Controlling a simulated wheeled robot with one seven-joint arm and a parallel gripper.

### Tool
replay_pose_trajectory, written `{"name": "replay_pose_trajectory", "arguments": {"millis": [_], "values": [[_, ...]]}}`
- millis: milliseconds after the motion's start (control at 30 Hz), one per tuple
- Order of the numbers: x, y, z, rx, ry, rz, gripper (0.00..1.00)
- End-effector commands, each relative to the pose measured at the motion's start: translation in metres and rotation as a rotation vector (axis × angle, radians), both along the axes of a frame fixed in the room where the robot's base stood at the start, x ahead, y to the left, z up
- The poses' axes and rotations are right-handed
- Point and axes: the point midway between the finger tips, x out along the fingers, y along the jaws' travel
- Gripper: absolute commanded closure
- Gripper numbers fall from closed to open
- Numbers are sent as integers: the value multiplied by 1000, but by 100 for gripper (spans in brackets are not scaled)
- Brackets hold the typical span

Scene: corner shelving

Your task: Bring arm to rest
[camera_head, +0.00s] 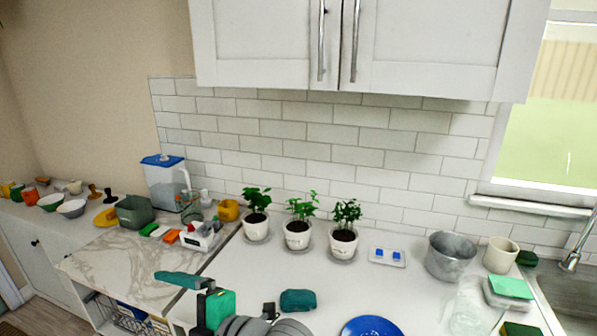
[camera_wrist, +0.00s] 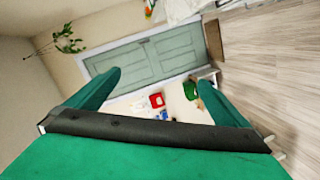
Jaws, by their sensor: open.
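My gripper (camera_head: 182,281) shows at the bottom of the head view, raised in front of the marble counter, with its green body and a teal finger visible. In the wrist view my gripper (camera_wrist: 160,77) has its two teal fingers spread wide apart, with nothing between them. It faces out into the room, towards a grey-green double door (camera_wrist: 145,65) in the background. Part of my arm shows beside the gripper at the bottom of the head view. The rest of the arm is out of frame.
A marble-topped section (camera_head: 125,262) with containers lies left. White cupboards (camera_head: 270,45) hang above. Wooden floor (camera_wrist: 265,70) shows in the wrist view.

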Motion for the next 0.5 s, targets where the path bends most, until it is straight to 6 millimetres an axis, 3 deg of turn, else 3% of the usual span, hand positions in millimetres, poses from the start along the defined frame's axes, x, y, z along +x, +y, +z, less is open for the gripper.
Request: {"name": "replay_pose_trajectory", "arguments": {"millis": [267, 500], "values": [[21, -8, 0, 376, 184, -205, 0], [30, -33, -27, 648, 343, -389, 0]]}}
